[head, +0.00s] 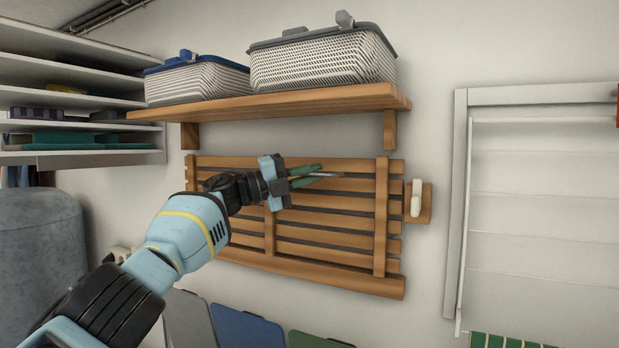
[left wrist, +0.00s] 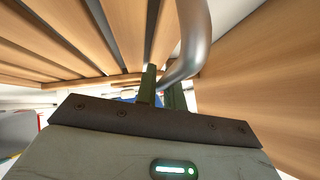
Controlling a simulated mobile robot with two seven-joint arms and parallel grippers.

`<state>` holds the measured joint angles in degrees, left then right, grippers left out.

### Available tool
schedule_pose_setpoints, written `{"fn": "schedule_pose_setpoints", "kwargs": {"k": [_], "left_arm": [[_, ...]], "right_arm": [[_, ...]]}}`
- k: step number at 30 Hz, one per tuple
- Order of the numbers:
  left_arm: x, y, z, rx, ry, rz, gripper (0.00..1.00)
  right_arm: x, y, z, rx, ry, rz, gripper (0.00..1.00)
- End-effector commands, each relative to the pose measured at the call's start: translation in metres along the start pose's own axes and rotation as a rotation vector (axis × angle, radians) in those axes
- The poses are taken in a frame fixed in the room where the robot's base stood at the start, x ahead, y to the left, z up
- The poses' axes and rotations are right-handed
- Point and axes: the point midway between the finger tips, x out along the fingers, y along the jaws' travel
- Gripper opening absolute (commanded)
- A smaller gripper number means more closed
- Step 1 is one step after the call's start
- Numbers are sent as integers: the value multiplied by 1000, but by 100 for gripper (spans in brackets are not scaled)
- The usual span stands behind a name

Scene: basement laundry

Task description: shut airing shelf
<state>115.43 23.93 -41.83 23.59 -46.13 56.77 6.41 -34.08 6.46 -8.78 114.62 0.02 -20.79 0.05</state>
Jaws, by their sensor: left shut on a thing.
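The airing shelf (head: 335,222) is a slatted wooden rack on the wall, below a fixed wooden wall shelf. It stands close to upright, near the wall; I cannot tell whether it lies fully flat. A white catch (head: 415,198) on a wooden block sits just right of it. My left gripper (head: 312,172) is in front of the rack's upper middle. Its green fingers show in the left wrist view (left wrist: 162,92), shut on a curved metal handle (left wrist: 192,40) beside the slats. Part of the handle's grip is hidden by the gripper. My right gripper is not in view.
The wall shelf (head: 290,104) holds a blue-rimmed basket (head: 195,82) and a grey-rimmed basket (head: 320,60). White shelving (head: 70,72) and a grey tank (head: 40,235) stand at left. Coloured panels stand below the rack.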

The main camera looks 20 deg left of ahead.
Motion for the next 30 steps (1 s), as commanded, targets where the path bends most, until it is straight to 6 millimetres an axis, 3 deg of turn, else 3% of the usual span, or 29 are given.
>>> {"fn": "schedule_pose_setpoints", "kwargs": {"k": [11,12,16,30], "left_arm": [[0,-4,1,1,-4,-6,0],[0,-4,1,1,-4,-7,15],[0,-3,1,1,-3,-5,31],[-4,-1,1,1,-2,-1,31]], "right_arm": [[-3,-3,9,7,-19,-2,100],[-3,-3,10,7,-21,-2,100],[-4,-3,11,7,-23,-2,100],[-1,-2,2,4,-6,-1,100]]}}
